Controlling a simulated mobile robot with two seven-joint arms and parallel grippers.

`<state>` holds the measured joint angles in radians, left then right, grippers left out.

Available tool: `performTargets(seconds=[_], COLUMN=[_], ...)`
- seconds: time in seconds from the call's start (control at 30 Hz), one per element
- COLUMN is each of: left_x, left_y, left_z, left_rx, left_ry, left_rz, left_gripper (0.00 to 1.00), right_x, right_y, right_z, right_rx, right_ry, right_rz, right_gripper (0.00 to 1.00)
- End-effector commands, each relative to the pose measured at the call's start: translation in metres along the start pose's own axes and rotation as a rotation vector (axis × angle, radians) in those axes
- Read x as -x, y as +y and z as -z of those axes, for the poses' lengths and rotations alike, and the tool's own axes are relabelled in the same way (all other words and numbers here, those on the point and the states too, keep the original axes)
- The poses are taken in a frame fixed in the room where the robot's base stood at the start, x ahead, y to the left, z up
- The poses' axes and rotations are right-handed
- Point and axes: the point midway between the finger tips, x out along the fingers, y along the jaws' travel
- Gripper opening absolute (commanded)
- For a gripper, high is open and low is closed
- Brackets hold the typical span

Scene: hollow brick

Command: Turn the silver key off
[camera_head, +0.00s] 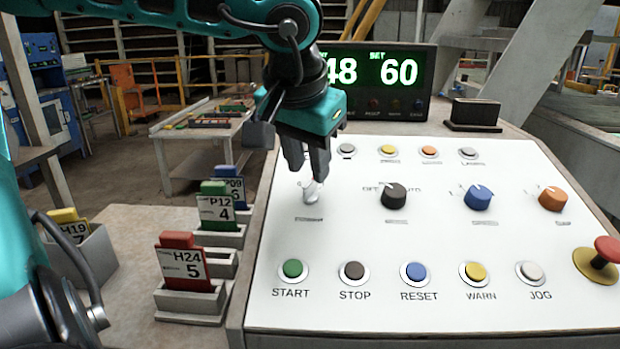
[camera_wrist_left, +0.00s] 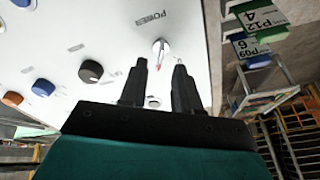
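The silver key (camera_head: 312,192) stands at the left of the white control panel's dial row, below my left gripper (camera_head: 308,168). In the left wrist view the key (camera_wrist_left: 160,47) shows just beyond the gap between the two fingertips of my left gripper (camera_wrist_left: 161,64), near the label POWER. The fingers are apart, one on each side of the gap, and I see no contact with the key. A small red mark shows between the fingers in that view. In the head view the fingers partly cover the key's surroundings. My right gripper is not in view.
Black (camera_head: 393,196), blue (camera_head: 478,198) and orange (camera_head: 552,198) knobs stand right of the key. A button row with START (camera_head: 292,269) runs below. A red mushroom button (camera_head: 607,249) is at the right edge. A green display (camera_head: 375,82) stands behind; tag holders (camera_head: 190,300) are at left.

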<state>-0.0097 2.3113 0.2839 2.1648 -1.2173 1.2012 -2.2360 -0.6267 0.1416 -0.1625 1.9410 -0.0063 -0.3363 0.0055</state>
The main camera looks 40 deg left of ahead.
Motion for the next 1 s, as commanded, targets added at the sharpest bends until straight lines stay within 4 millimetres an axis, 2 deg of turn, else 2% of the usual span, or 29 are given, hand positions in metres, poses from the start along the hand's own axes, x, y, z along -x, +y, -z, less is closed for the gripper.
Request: performTargets(seconds=[0.03, 0.2, 0.57, 0.9, 1.0], left_x=[-0.010, -0.027, -0.032, -0.032, -0.032], left_y=[0.000, 0.000, 0.000, 0.000, 0.000], left_z=[-0.001, 0.000, 0.000, 0.000, 0.000], left_rx=[-0.001, 0.001, 0.000, 0.000, 0.000], left_ry=[-0.002, -0.001, 0.001, 0.001, 0.001], left_rz=[0.000, 0.001, 0.000, 0.000, 0.000], left_gripper=[0.32, 0.32, 0.32, 0.01, 0.00], right_x=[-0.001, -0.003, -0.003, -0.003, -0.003], right_y=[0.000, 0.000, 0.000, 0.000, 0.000], right_z=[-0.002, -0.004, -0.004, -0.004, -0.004], right_rx=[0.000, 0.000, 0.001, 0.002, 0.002], right_ry=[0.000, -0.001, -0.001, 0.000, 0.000], right_rz=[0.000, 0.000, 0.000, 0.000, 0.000], right_gripper=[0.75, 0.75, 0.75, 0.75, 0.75])
